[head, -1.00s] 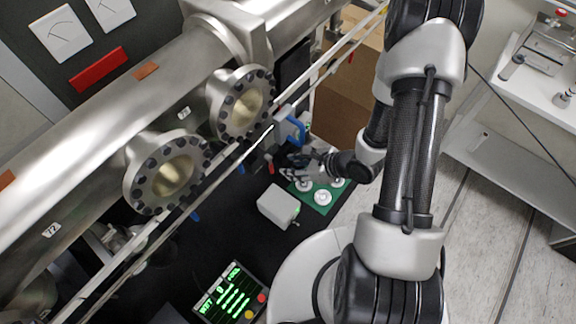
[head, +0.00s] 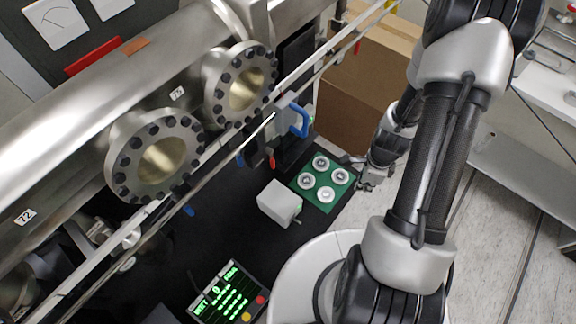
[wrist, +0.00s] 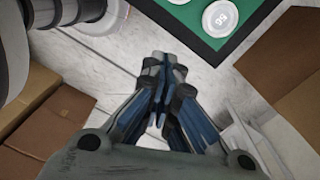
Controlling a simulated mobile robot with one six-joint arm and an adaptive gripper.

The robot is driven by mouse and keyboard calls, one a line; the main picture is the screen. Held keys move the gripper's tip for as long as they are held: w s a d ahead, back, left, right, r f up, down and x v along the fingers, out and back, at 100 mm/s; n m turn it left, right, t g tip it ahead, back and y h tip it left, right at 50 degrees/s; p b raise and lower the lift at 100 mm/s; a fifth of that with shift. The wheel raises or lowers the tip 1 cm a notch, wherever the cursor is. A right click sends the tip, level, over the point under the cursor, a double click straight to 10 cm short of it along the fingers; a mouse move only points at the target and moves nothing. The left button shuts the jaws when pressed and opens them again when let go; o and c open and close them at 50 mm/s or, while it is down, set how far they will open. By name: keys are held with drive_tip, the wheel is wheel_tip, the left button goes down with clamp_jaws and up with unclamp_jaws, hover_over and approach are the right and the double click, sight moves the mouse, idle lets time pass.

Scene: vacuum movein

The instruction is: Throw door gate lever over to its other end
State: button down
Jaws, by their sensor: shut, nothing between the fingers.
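A blue handle (head: 300,121) sticks out from the grey valve block beside the rails in the head view. A small red lever (head: 272,161) shows just below it, near a dark block. I cannot tell from the pictures which of these is the door gate lever. My gripper (head: 364,184) is right of and below both, apart from them, by the right edge of the green board. In the wrist view my gripper (wrist: 164,72) has its fingers together with nothing between them, above the pale floor. The handle and lever are not in the wrist view.
The green board (head: 334,196) carries several round white pieces; its corner shows in the wrist view (wrist: 243,45). A grey box (head: 276,203) and a lit display panel (head: 229,292) stand on the black bench. Flanged steel pipes, long rails and cardboard boxes (head: 350,120) surround the handle.

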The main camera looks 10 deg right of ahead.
sight(271, 159)
drive_tip(key=w+a+r+n+t+y+b, duration=0.2)
drive_tip(key=w+a+r+t+y+b, duration=0.1)
drive_tip(key=w+a+r+y, duration=0.55)
drive_tip(key=a+r+b+x, duration=0.1)
drive_tip(key=r+x, duration=0.1)
drive_tip(key=x, duration=1.2)
drive_tip(key=shift+w+a+f+n+h+b, duration=0.3)
drive_tip(key=shift+w+a+f+h, duration=0.1)
drive_tip(key=shift+a, duration=0.2)
drive_tip(key=shift+a, duration=0.1)
